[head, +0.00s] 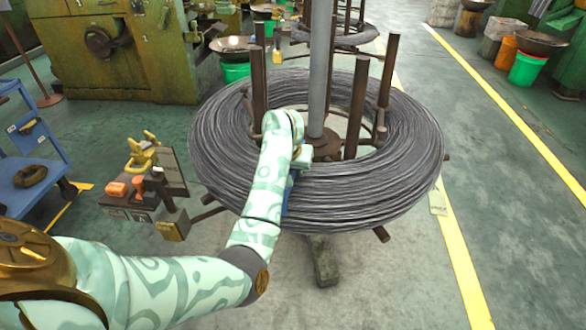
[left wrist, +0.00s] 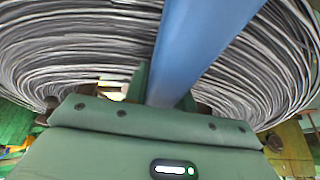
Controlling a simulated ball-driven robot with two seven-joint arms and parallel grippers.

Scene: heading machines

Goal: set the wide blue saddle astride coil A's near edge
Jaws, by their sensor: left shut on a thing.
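Coil A (head: 390,195) is a large ring of grey wire lying flat on a stand around a central post. My left arm reaches over its near side, and the left gripper (left wrist: 163,90) is shut on the wide blue saddle (left wrist: 195,40). In the head view only a narrow blue strip of the saddle (head: 287,198) shows beside my forearm, at the coil's near edge. In the left wrist view the saddle runs as a blue band in front of the wire. My arm hides most of it, and I cannot tell whether it touches the coil. My right gripper is not in view.
Brown upright posts (head: 358,105) and the grey central post (head: 319,70) rise inside the coil. A small tray stand (head: 140,212) with orange and brass items is left of the coil, near a blue cart (head: 30,150). Open floor lies to the right.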

